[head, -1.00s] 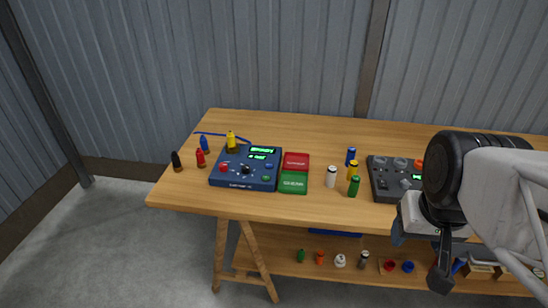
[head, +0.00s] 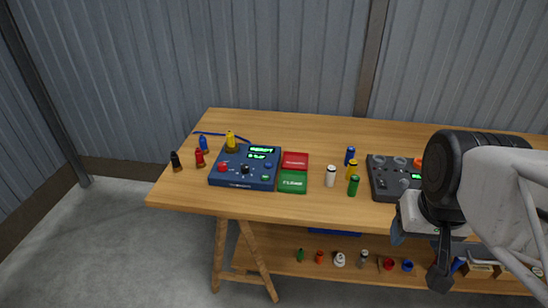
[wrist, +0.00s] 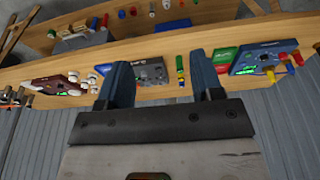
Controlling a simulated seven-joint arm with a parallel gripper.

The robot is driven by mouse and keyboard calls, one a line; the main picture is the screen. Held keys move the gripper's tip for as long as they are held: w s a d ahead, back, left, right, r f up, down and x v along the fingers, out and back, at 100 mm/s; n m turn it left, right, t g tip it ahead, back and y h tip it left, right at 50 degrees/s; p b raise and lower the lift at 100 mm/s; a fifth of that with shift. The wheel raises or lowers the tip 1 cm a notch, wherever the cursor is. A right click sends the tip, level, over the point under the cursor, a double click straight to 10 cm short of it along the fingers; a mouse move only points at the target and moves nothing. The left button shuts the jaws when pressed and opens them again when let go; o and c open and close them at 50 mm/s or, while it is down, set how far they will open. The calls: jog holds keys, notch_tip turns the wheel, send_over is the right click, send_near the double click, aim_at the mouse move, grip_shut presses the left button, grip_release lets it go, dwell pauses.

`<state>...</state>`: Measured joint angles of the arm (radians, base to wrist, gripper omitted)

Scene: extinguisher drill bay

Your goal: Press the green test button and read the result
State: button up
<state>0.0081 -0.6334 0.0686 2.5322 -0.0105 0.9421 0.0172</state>
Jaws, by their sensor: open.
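The blue tester box (head: 245,167) sits on the left part of the bench, its screen (head: 260,151) lit with green characters too small to read. A small green button (head: 266,179) shows near its front right corner, beside a red knob and a black knob. The tester also appears at the right of the wrist view (wrist: 262,58). My gripper (wrist: 163,78) is open, with nothing between its two blue fingers. In the head view it is at the right, by the bench's front edge, well apart from the tester; my arm partly hides it.
Red (head: 295,160) and green (head: 292,182) trays adjoin the tester. Several small cylinders stand left of it and right of the trays. A grey panel (head: 385,185) stands nearer my arm. A dark red panel (wrist: 55,85) shows in the wrist view. The lower shelf holds small parts.

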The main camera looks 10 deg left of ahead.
dwell(0.4)
grip_shut()
dwell(1.5)
